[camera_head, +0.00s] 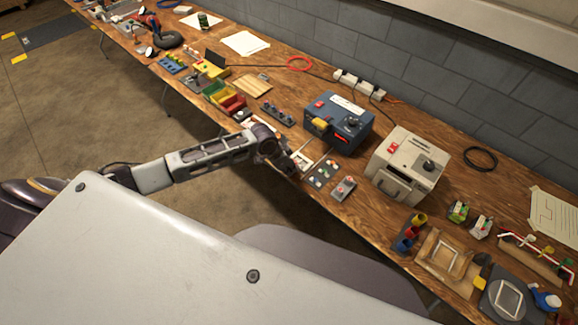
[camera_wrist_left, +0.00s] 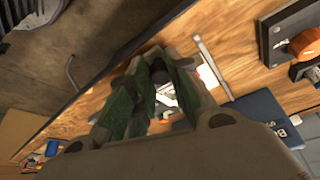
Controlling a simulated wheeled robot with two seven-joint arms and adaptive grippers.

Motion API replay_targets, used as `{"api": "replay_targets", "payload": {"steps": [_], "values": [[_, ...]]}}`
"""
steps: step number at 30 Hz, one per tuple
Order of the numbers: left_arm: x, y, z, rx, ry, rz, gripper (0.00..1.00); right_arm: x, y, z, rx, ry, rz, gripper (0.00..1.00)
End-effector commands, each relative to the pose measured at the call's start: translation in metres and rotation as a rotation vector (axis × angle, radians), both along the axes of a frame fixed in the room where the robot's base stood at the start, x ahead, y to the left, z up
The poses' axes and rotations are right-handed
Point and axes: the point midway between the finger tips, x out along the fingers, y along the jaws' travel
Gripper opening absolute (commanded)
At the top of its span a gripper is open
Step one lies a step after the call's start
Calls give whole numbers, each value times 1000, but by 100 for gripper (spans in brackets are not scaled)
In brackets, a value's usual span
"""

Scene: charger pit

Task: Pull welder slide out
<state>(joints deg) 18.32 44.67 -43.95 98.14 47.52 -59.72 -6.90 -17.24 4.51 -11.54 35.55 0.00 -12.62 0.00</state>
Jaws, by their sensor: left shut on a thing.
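My left arm comes in from the left in the head view, and my left gripper (camera_head: 290,168) is low at the front edge of the bench. In the left wrist view its green-padded fingers (camera_wrist_left: 160,90) are shut on a small pale part, which appears to be the welder slide and is mostly hidden between them. A pale plate (camera_head: 302,160) with a thin metal bar (camera_wrist_left: 211,68) lies just beyond the fingers. My right gripper is not in view.
A beige machine (camera_head: 408,165) stands right of the blue box. A button panel (camera_head: 322,173) and a small grey block (camera_head: 344,187) sit close to the gripper. The wall (camera_head: 400,60) runs along the back.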

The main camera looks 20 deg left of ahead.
Motion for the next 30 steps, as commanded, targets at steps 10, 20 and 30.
{"api": "replay_targets", "payload": {"steps": [10,20,30], "values": [[0,0,0,-1,-1,0,42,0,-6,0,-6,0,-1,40],[-1,1,4,-1,-2,0,42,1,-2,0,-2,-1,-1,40],[-9,8,29,1,-2,-1,42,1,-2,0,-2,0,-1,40]]}}
